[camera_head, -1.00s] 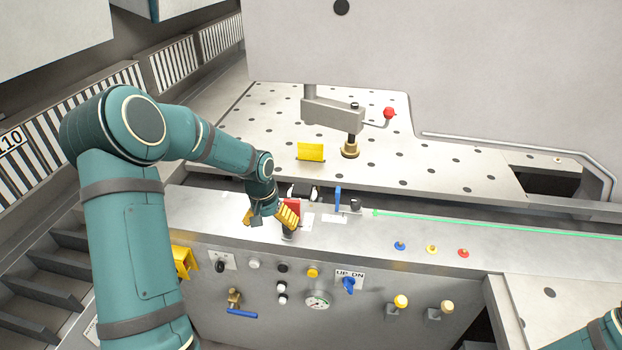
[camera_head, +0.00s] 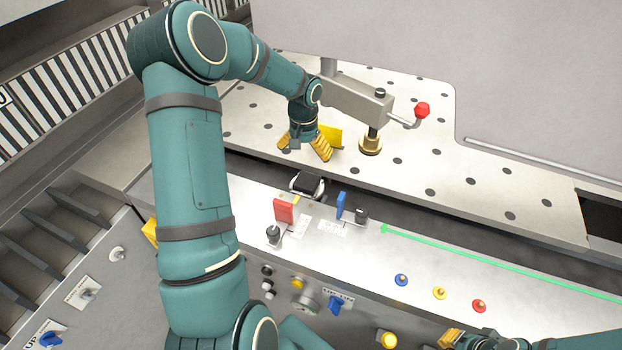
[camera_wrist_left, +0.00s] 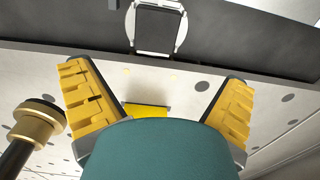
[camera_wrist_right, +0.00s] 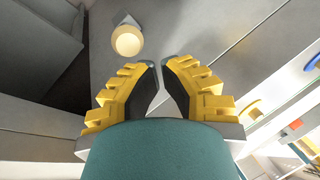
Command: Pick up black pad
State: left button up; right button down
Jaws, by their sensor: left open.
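The black pad (camera_head: 307,184) sits in a light frame at the back edge of the grey front panel, by the dark gap. It shows at the top of the left wrist view (camera_wrist_left: 157,30). My left gripper (camera_head: 304,149) is open and empty above the perforated table, beyond the pad in the head view. Its fingers are spread wide in the left wrist view (camera_wrist_left: 160,92), with the pad past their tips. My right gripper (camera_wrist_right: 158,63) has its fingertips close together with a narrow gap and nothing visible between them; its fingers show partly at the bottom of the head view.
A yellow block (camera_head: 331,136) stands behind my left gripper, beside a brass-footed clamp (camera_head: 371,142) with a red knob (camera_head: 422,109). Red (camera_head: 284,210) and blue (camera_head: 341,205) upright tabs stand near the pad. Coloured buttons (camera_head: 440,293) line the panel to the right.

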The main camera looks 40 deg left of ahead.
aim_at(307, 180)
pick_arm(q)
notch_tip(307, 180, down, 6)
jog(key=shift+f, duration=0.25)
jog(key=shift+d+f, duration=0.15)
jog(key=shift+f, duration=1.2)
jog(key=shift+d+f, duration=0.15)
jog(key=shift+f, duration=1.2)
jog(key=c, duration=1.3)
